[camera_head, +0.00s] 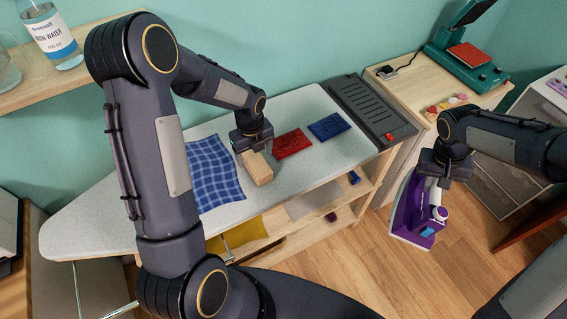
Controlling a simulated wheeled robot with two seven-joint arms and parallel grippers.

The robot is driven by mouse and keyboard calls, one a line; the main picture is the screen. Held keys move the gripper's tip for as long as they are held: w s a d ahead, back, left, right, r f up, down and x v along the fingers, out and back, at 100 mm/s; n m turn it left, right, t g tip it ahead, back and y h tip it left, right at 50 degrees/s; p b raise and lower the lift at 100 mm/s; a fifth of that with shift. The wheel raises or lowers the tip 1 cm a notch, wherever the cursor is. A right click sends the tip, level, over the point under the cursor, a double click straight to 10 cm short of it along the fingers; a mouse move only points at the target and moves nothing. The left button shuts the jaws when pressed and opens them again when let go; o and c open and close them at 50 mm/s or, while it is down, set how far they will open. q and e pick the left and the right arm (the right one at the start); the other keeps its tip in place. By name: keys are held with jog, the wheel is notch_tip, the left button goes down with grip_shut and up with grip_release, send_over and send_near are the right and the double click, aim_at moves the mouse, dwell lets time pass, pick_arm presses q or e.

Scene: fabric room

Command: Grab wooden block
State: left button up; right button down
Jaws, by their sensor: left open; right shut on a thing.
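The wooden block (259,169) is a light tan box lying on the grey ironing board (110,222), at the right edge of a blue checked cloth. My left gripper (251,149) is directly above the far end of the block, pointing down with its jaws open. Its fingertips are partly hidden, and I cannot tell whether they touch the block. My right gripper (438,180) is shut on a purple and white iron (412,212) and holds it in the air to the right of the board.
The blue checked cloth (214,172), a folded red cloth (292,143) and a folded blue cloth (328,126) lie on the board. A dark tray (367,105) is at its right end. A side cabinet holds a green press (468,55). A shelf with a bottle (52,38) is upper left.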

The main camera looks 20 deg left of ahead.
aim_at(255, 159)
pick_arm(q)
notch_tip(255, 159, down, 5)
jog(key=b, duration=0.3)
jog(key=shift+w+r, duration=0.1)
jog(key=shift+w, duration=0.05)
pick_arm(e)
notch_tip(255, 159, down, 3)
jog(key=shift+w+f, duration=0.1)
pick_arm(q)
jog(key=shift+a, duration=0.1)
jog(key=shift+r, duration=0.1)
jog(key=c, duration=1.3)
jog(key=shift+o, duration=0.2)
jog(key=shift+r, duration=0.15)
pick_arm(e)
jog(key=shift+r, duration=0.2)
